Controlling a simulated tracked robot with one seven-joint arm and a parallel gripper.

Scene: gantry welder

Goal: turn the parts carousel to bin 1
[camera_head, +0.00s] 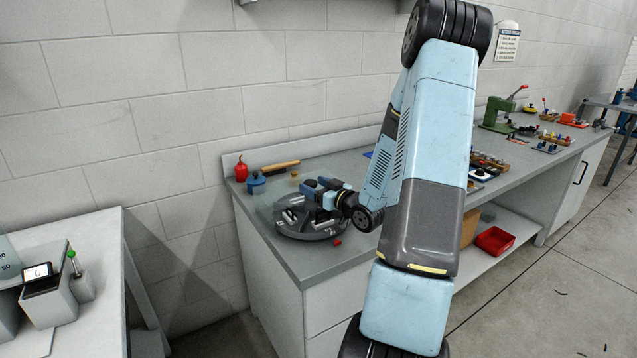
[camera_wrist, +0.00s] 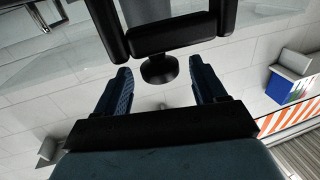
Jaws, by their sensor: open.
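The parts carousel (camera_head: 310,236) is a round grey tray with light compartments on the near left end of the grey workbench. My gripper (camera_head: 318,190) is over the carousel, and my wrist hides part of it. Its bin numbers cannot be read. In the wrist view my gripper (camera_wrist: 160,66) shows two blue fingers, spread apart. A dark round knob-like piece (camera_wrist: 159,72) shows between the fingertips; I cannot tell whether it belongs to the carousel. No contact can be made out.
A red bottle (camera_head: 241,171), a blue pot (camera_head: 257,184) and an orange-handled tool (camera_head: 281,167) lie behind the carousel. A small red piece (camera_head: 337,242) is at its front right. A green press (camera_head: 497,115) stands farther along the bench (camera_head: 330,262). A wall closes the back.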

